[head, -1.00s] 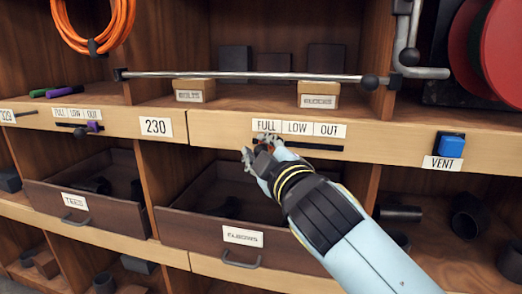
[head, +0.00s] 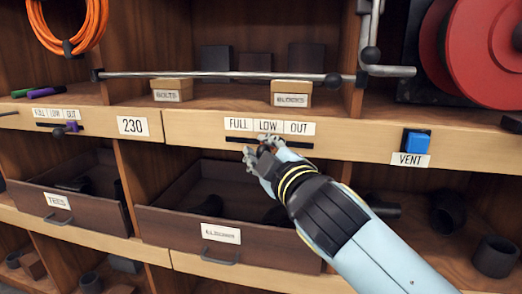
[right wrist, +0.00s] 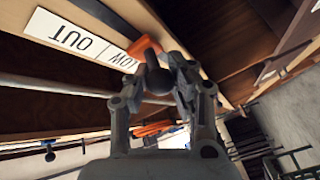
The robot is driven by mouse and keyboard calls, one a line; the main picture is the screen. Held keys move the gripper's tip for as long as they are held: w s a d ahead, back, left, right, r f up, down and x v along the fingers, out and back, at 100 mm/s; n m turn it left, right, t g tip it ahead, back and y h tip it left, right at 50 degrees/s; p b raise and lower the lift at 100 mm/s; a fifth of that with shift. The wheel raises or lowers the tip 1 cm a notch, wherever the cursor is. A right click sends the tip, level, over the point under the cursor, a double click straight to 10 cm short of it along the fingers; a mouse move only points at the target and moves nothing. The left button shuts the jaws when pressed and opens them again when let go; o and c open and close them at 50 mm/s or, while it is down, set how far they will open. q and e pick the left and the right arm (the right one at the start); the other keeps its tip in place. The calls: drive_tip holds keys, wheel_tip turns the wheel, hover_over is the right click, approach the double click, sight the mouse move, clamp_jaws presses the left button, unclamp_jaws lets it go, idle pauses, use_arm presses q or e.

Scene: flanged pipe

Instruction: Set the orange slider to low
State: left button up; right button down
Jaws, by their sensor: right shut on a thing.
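The orange slider (right wrist: 145,48) shows in the right wrist view beside the LOW label (right wrist: 122,60), with a dark ball knob (right wrist: 158,80) sticking out from it. My right gripper (right wrist: 156,82) is shut on this knob. In the head view my right gripper (head: 258,156) is at the dark slot (head: 300,144), under the LOW label (head: 268,126), between FULL (head: 238,124) and OUT (head: 299,128). There the slider is mostly hidden by the gripper. My left gripper is not in view.
A purple slider (head: 73,127) sits in another labelled slot at left. A blue VENT switch (head: 417,142) is to the right. A metal rail (head: 220,75) runs above the ledge. An open ELBOWS drawer (head: 160,222) sticks out below.

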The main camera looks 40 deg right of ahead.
drive_tip(key=c, duration=1.4)
unclamp_jaws()
drive_tip(key=shift+s+f, duration=0.15)
drive_tip(key=shift+f, duration=0.2)
drive_tip(key=o, duration=0.3)
drive_tip(key=shift+o, duration=0.2)
drive_tip(key=shift+r, duration=0.15)
drive_tip(key=shift+s, duration=0.1)
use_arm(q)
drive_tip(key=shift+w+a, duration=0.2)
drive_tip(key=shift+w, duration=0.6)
use_arm(e)
drive_tip(key=v, duration=0.7)
